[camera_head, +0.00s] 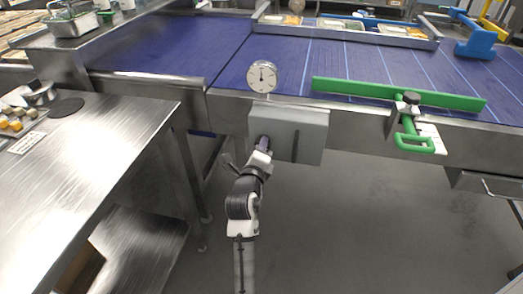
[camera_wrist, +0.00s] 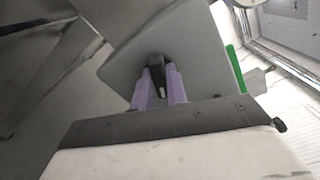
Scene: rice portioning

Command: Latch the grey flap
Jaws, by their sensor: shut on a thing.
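The grey flap (camera_head: 312,125) is a flat grey panel on the front side of the blue conveyor, below the dial. A dark vertical strip (camera_head: 296,146) shows on its right half. My gripper (camera_head: 264,143) is at the flap's left part. In the wrist view the flap (camera_wrist: 200,50) fills the middle, and my gripper's purple fingers (camera_wrist: 159,88) are shut on a dark knob (camera_wrist: 156,65) standing out from it. The knob is hidden behind my gripper in the head view. I cannot tell whether the flap is latched.
A round white dial (camera_head: 262,76) stands above the flap. A green bar (camera_head: 400,94) with a green handle (camera_head: 414,145) lies to the right. A steel table (camera_head: 90,150) stands at the left. The floor (camera_head: 350,220) below the flap is clear.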

